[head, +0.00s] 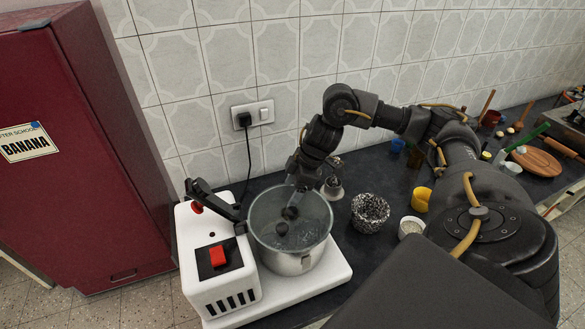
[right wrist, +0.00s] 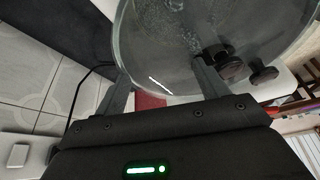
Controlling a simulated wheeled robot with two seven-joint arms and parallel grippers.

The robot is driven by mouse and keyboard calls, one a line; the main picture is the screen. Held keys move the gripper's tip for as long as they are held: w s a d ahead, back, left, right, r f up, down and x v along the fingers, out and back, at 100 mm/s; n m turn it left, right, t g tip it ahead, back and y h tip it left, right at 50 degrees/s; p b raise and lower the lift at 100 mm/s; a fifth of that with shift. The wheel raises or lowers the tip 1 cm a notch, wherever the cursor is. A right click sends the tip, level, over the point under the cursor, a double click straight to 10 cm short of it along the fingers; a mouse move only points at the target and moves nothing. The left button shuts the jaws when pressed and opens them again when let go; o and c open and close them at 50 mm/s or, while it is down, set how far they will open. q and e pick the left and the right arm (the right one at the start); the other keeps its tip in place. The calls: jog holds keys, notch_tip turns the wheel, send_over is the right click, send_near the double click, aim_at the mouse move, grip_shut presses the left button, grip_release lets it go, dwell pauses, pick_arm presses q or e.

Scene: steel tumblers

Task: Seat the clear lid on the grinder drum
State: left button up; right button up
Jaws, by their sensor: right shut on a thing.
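The clear lid (head: 270,205) is a round glass disc with dark knobs, shown in the head view over the mouth of the steel grinder drum (head: 290,263). It covers most of the drum's opening; I cannot tell whether its rim touches the drum all round. My right gripper (head: 303,184) comes from behind and is shut on the lid's far edge. In the right wrist view, the lid (right wrist: 185,50) reaches between the two fingers, and its dark knobs show at the right. The drum stands on a white grinder base (head: 222,283) with a red switch (head: 218,256). My left gripper is not in view.
A black hinged arm (head: 212,200) rises beside the drum. A dark speckled bowl (head: 369,212), a yellow cup (head: 421,198) and a small pale-filled bowl (head: 411,226) stand to the right on the dark counter. A tiled wall with a socket (head: 252,115) is behind; a red cabinet (head: 85,150) is left.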

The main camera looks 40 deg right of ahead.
jog(key=shift+f, duration=0.1)
jog(key=o, duration=1.1)
jog(key=shift+d+r, duration=0.1)
jog(key=shift+r, duration=0.25)
jog(key=v, duration=1)
jog(key=shift+s+p, duration=0.1)
jog(key=shift+p, duration=0.3)
